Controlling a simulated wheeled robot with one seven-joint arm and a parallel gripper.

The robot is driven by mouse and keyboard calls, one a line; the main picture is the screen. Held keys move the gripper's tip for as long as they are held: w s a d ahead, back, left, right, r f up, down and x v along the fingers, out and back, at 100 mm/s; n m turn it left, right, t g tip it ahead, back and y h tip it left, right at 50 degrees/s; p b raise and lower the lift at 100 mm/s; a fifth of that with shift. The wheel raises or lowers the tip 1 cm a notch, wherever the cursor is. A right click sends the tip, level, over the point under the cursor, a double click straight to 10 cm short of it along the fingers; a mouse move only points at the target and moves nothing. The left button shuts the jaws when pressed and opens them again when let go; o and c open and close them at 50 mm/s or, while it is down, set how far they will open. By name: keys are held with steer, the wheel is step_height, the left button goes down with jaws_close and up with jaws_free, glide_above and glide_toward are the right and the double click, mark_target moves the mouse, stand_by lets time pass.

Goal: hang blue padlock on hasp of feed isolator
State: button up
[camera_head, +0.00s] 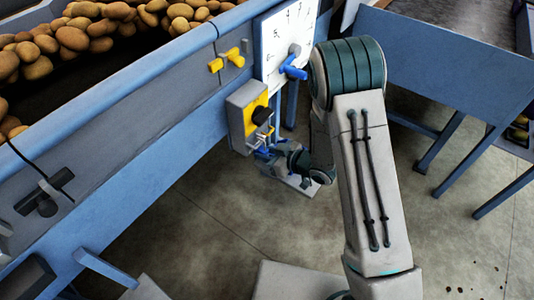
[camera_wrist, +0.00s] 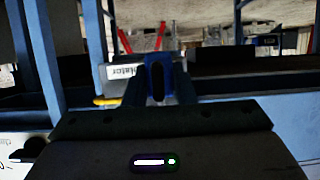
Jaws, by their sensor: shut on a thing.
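The feed isolator (camera_head: 240,118) is a grey box with a yellow plate and a black knob, on the side of the blue machine frame. The hasp area (camera_head: 262,137) is small and partly hidden below the knob. My gripper (camera_head: 270,152) is just below the isolator, shut on the blue padlock (camera_head: 262,154). In the wrist view the blue padlock (camera_wrist: 158,72) stands between my gripper's fingers (camera_wrist: 158,92), with a dark opening in its middle. A white label ending in "lator" (camera_wrist: 124,71) shows beside it. I cannot tell whether the shackle touches the hasp.
Yellow handles (camera_head: 229,60) and a white dial panel (camera_head: 285,45) with a blue lever (camera_head: 293,69) are above the isolator. Potatoes (camera_head: 73,39) lie on the grader at upper left. A blue-framed machine (camera_head: 450,58) stands at right.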

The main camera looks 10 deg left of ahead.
steer(key=o, duration=1.1)
steer(key=shift+c, duration=0.2)
steer(key=p+v, duration=0.1)
steer(key=v, duration=1.3)
steer(key=w+d+r+m+t+h+p, duration=0.2)
steer(key=w+d+r+m+h+p, duration=0.15)
steer(key=d+r+h, duration=0.35)
steer(key=w+d+r+m+t+h+p, duration=0.1)
steer(key=w+d+r+m+h+p, duration=0.2)
steer(key=d+r, duration=0.55)
steer(key=s+r+m+g+h+p, duration=0.1)
steer(key=s+r+m+g+p, duration=0.1)
steer(key=s+r, duration=0.6)
steer(key=s+r+m+g+h+p, duration=0.1)
steer(key=s+r+m+g+p, duration=0.2)
steer(key=s+r, duration=0.5)
steer(key=s+m+p, duration=0.1)
steer(key=s+m, duration=0.1)
steer(key=s, duration=0.2)
steer(key=shift+s+d+g+h+p, duration=0.25)
steer(key=shift+d+g+h+p, duration=0.05)
steer(key=shift+d+p, duration=0.1)
